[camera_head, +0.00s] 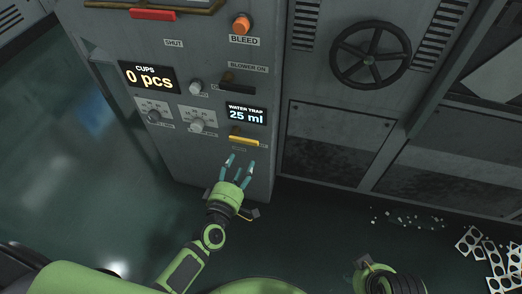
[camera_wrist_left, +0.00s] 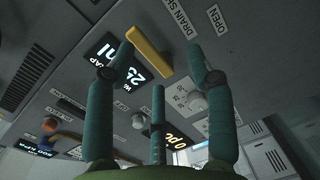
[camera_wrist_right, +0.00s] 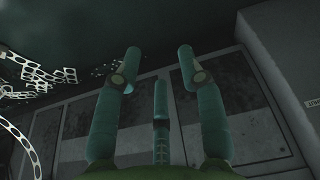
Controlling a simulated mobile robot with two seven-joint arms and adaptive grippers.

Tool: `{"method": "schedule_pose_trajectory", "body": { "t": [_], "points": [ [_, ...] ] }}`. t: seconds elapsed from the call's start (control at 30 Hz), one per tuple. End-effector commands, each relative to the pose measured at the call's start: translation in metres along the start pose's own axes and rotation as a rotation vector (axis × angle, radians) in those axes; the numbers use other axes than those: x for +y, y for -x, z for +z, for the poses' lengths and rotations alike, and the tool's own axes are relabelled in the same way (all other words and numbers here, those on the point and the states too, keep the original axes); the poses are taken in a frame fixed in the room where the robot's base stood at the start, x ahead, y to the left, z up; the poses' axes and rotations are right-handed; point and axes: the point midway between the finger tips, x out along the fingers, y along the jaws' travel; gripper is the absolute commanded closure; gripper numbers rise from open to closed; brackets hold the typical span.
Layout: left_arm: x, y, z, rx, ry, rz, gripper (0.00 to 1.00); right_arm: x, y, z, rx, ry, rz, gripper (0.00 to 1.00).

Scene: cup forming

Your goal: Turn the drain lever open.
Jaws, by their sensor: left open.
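The drain lever is a yellow bar (camera_head: 244,140) lying across the grey panel, just below the water trap display (camera_head: 246,115), which reads 25 ml. In the left wrist view the yellow lever (camera_wrist_left: 150,52) lies beyond the fingertips, near the labels "DRAIN SH…" and "OPEN". My left gripper (camera_head: 240,162) is open and empty, just below the lever in the head view. Its spread fingers (camera_wrist_left: 158,62) show no clear contact with the lever. My right gripper (camera_wrist_right: 160,65) is open and empty, away from the panel.
A cups display (camera_head: 149,77) reads 0 pcs. Knobs (camera_head: 198,122), a black blower lever (camera_head: 238,88) and an orange bleed knob (camera_head: 241,24) sit above and beside the lever. A handwheel (camera_head: 370,56) is at right. Perforated scraps (camera_head: 490,255) lie on the floor.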

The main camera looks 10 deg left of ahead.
Motion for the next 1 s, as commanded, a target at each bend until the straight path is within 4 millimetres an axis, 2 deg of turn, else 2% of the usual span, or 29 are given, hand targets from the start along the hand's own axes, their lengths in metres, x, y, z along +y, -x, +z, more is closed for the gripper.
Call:
{"method": "schedule_pose_trajectory", "body": {
  "t": [0.1, 0.27, 0.7, 1.0],
  "points": [
    [0.010, -0.006, -0.005, 0.032, 0.106, 0.067, 0.46, 0.000, 0.009, 0.003, 0.016, -0.001, 0.002, 0.60],
    [0.021, -0.012, -0.009, 0.047, 0.161, 0.096, 0.46, 0.000, 0.020, 0.000, 0.034, -0.001, 0.003, 0.60],
    [0.027, -0.070, -0.012, 0.047, 0.158, 0.095, 0.46, -0.007, 0.023, -0.056, 0.293, 0.022, -0.001, 0.60],
    [0.028, -0.078, -0.012, 0.046, 0.158, 0.093, 0.46, -0.009, 0.026, -0.067, 0.341, 0.026, -0.002, 0.60]
  ]
}}
